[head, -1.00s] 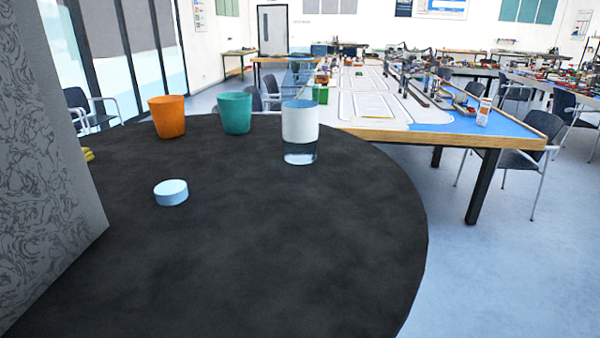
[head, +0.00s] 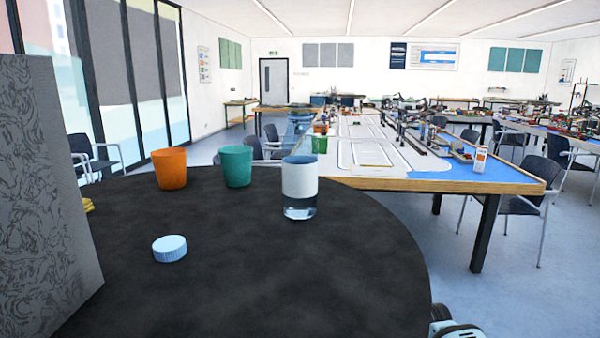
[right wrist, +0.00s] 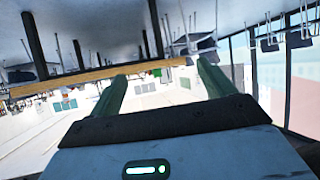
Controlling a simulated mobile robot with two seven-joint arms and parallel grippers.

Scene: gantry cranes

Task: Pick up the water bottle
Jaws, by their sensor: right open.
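The water bottle (head: 300,190) stands upright near the far edge of the dark round table (head: 250,285) in the head view. It has a white band and a clear base; a clear bluish part seems to show above the band. My right gripper (right wrist: 160,73) is open and empty in the right wrist view, facing the room upside down, with no bottle between its fingers. A piece of my right arm shows at the head view's lower right, beside the table and apart from the bottle. My left gripper is not in view.
An orange cup (head: 169,168) and a green cup (head: 236,166) stand left of the bottle. A light blue round lid-like piece (head: 169,249) lies nearer. A grey patterned box (head: 45,200) blocks the left side. A long model table (head: 440,186) stands behind. The table's front right is clear.

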